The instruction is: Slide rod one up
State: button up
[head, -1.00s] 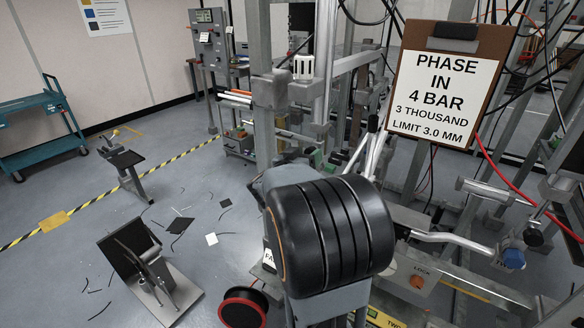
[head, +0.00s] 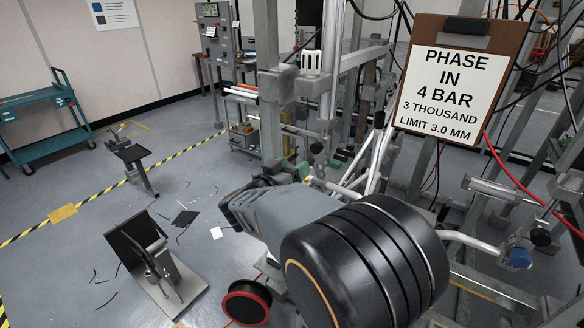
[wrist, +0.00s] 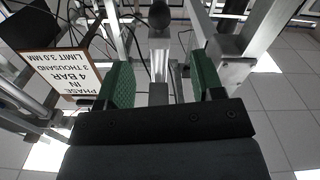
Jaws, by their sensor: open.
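My gripper (wrist: 161,72) is open in the wrist view, its two green pads standing apart. A metal rod with a dark rounded knob (wrist: 159,15) shows between the pads, with space on both sides; the pads do not appear to touch it. I cannot tell whether this is rod one, as no label for it is readable. In the head view my arm hides most of the gripper. Just beyond it, a short vertical metal rod with a dark rounded part (head: 317,148) hangs from the frame.
A clipboard sign (head: 456,85) hangs at the right, in front of frame posts and cables. A fallen bracket stand (head: 150,265), a red-rimmed reel (head: 246,303) and scattered dark scraps lie on the floor at left. A teal cart (head: 45,120) stands farther back.

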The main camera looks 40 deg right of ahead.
aim_at(314, 151)
notch_tip(314, 151, down, 6)
jog(key=w+m+h+b, duration=0.1)
jog(key=m+h+b, duration=0.4)
jog(key=b, duration=0.3)
jog(key=shift+m+g, duration=0.3)
jog(key=shift+g, duration=0.1)
jog(key=p+x, duration=0.1)
jog(key=x, duration=1.2)
jog(key=shift+d+r+p, duration=0.1)
jog(key=shift+r+p, duration=0.1)
jog(key=shift+p, duration=0.1)
jog(key=shift+c, duration=0.4)
jog(key=shift+r, duration=0.1)
grip_shut()
